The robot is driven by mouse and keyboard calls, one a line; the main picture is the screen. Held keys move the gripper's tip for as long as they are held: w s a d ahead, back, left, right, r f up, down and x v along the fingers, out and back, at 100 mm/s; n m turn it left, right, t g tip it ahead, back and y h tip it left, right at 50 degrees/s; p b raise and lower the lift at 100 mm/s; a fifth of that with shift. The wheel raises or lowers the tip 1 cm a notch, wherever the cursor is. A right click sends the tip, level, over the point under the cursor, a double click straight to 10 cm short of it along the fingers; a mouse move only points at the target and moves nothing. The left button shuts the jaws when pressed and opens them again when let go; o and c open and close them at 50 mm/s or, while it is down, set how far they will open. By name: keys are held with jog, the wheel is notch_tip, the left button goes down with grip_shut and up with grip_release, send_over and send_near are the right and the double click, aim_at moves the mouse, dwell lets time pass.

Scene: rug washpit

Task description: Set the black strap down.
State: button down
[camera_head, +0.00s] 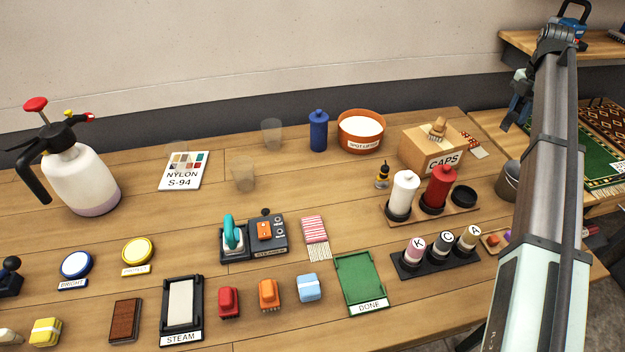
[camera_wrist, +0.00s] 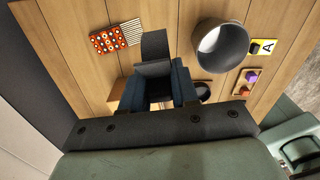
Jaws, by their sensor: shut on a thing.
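The black strap (camera_wrist: 155,45) shows in the wrist view as a dark flat piece between the blue fingers of my gripper (camera_wrist: 158,88), sticking out past their tips. My gripper is shut on it. In the head view, my gripper (camera_head: 520,98) is at the right, raised near the table's right end and partly hidden behind my arm. A dark piece hangs at its lower left, too small to make out clearly. I cannot see the strap touching any surface.
A grey bucket (camera_wrist: 222,45) and a patterned fringed swatch (camera_wrist: 110,40) lie below the gripper. A small tray (camera_wrist: 245,84) with purple and orange pieces is near the bucket. The CAPS box (camera_head: 430,150) and bottle stand (camera_head: 433,214) are left of my arm.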

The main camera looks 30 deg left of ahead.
jog(key=r, duration=0.7)
jog(key=shift+a, duration=0.2)
jog(key=s+a+n, duration=0.1)
jog(key=s+a, duration=0.5)
jog(key=a, duration=0.5)
jog(key=s+a+n, duration=0.2)
jog(key=s+a, duration=0.5)
jog(key=a, duration=0.4)
jog(key=s+a+n, duration=0.1)
jog(key=s+a, duration=0.5)
jog(key=a, duration=0.5)
jog(key=s+a+n, duration=0.2)
jog(key=s+a, duration=0.6)
jog(key=s, duration=0.3)
jog(key=s+a+n, duration=0.1)
jog(key=s+a, duration=0.7)
jog(key=s, duration=0.4)
jog(key=shift+w+f, duration=0.15)
jog(key=shift+f, duration=3.45)
jog(key=shift+w+f, duration=0.2)
jog(key=shift+f, duration=3.35)
jog(key=shift+w+f, duration=0.15)
jog(key=shift+f, duration=3.45)
jog(key=shift+f, duration=0.1)
jog(key=c, duration=0.8)
grip_release()
jog(key=shift+a, duration=0.1)
jog(key=shift+c, duration=0.2)
